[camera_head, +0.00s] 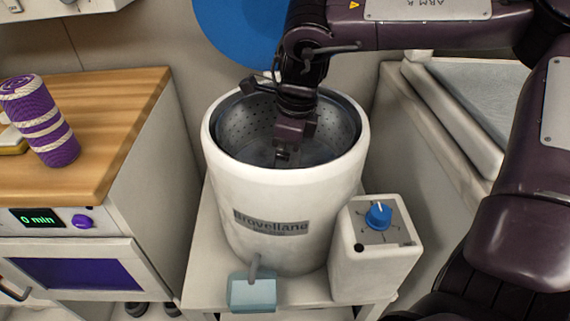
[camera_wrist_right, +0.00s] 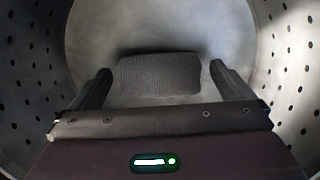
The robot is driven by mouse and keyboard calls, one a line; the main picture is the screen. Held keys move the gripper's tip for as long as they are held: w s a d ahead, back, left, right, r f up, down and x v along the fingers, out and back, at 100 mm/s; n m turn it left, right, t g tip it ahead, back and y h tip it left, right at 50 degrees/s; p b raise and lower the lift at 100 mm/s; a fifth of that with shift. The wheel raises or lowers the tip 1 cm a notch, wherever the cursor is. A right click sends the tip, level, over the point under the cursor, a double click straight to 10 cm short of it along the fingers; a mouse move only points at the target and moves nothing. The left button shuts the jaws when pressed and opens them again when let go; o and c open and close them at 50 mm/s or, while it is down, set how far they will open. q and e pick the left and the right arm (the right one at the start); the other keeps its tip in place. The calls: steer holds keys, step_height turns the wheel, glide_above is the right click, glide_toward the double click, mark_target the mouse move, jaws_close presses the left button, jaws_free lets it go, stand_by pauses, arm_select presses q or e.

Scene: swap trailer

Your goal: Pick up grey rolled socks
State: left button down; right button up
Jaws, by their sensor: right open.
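The grey rolled socks (camera_wrist_right: 158,75) lie at the bottom of the metal drum, seen in the right wrist view as a dark grey ribbed roll. My right gripper (camera_wrist_right: 160,85) is open, with one finger to the left and one to the right of the socks. The fingers look apart from the socks, and I cannot tell how far above them they are. In the head view my right gripper (camera_head: 283,155) reaches down into the drum of the white washer (camera_head: 290,215). The socks are hidden there. My left gripper is not in view.
The perforated drum wall (camera_wrist_right: 290,85) surrounds my right gripper closely.

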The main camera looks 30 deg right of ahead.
steer(key=shift+f, duration=0.2)
steer(key=c, duration=1.1)
steer(key=shift+r, duration=0.1)
